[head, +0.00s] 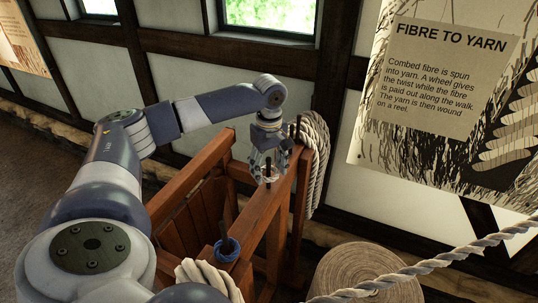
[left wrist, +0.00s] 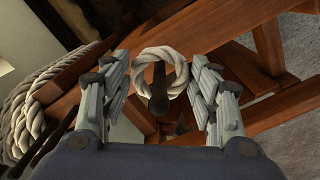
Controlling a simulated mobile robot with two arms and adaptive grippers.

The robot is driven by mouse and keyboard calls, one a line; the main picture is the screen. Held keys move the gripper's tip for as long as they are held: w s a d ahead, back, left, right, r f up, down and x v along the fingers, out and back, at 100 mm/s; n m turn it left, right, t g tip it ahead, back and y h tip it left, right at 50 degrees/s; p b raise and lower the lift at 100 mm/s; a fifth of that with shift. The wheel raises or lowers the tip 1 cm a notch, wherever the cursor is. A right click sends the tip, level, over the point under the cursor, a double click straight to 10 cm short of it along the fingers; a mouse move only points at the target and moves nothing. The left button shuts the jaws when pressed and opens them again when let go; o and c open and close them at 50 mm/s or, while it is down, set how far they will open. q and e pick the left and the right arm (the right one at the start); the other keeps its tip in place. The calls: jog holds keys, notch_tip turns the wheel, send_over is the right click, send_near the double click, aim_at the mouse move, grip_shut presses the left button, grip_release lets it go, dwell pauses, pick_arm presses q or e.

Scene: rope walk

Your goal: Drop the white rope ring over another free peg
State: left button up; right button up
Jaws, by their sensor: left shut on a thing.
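The white rope ring (left wrist: 143,65) is between the fingers of my left gripper (left wrist: 160,88) in the left wrist view. A dark peg (left wrist: 159,92) shows through its opening; I cannot tell whether the ring is around the peg or just above it. In the head view my left gripper (head: 268,168) points down at the wooden rail (head: 262,213), with the ring (head: 271,180) small and partly hidden at its fingertips. A blue ring (head: 227,254) sits around a nearer dark peg (head: 224,232). Another dark peg (head: 298,128) stands farther back. My right gripper is not visible.
A thick coil of pale rope (head: 316,165) hangs at the far end of the wooden frame. A pale bundle (head: 207,276) lies at the near end. A large rope coil (head: 365,272) and a taut rope (head: 440,258) are at the right front.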

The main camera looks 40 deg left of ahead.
aim_at(269, 158)
pick_arm(q)
jog(key=shift+f+b, duration=0.3)
jog(key=shift+f, duration=2.1)
jog(key=o, duration=0.9)
jog(key=shift+c, duration=0.2)
jog(key=shift+r, duration=0.1)
notch_tip(269, 158, up, 12)
jog(key=shift+f, duration=0.1)
